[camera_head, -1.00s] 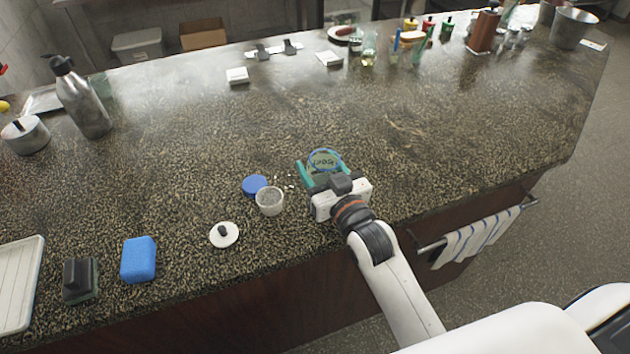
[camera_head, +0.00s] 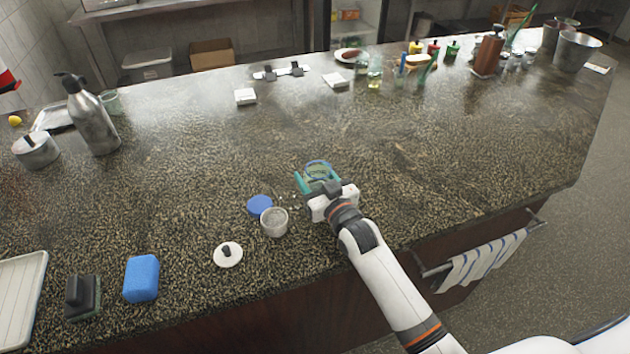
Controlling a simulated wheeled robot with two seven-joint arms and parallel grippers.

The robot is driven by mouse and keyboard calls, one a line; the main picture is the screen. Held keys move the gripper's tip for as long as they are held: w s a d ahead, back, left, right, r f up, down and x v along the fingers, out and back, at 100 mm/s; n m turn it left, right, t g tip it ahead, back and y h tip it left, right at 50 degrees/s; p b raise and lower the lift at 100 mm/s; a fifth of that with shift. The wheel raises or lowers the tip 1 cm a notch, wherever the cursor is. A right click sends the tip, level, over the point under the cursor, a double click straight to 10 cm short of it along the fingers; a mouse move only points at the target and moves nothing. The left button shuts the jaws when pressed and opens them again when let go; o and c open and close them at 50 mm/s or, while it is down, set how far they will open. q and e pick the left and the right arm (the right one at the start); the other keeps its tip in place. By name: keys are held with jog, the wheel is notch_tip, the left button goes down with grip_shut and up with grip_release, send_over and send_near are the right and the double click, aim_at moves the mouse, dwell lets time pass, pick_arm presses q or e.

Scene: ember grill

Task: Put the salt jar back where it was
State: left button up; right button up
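A round, clear jar with a blue rim (camera_head: 318,167) is between the teal fingers of my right gripper (camera_head: 317,181), over the middle of the counter. I take it for the salt jar, but its lettering is not readable now. The fingers lie along both its sides and appear shut on it. Whether its base touches the counter cannot be told. A small whitish open cup (camera_head: 274,222) stands to the left and nearer, beside a flat blue lid (camera_head: 260,206). My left gripper is not in view.
White bits lie near the lid. Bottles and a brown dispenser (camera_head: 488,52) stand far right. The counter's middle and right are mostly clear.

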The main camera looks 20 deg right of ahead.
jog(key=shift+f, duration=0.75)
jog(key=shift+f, duration=0.25)
jog(key=o, duration=1.1)
jog(key=shift+r, duration=0.1)
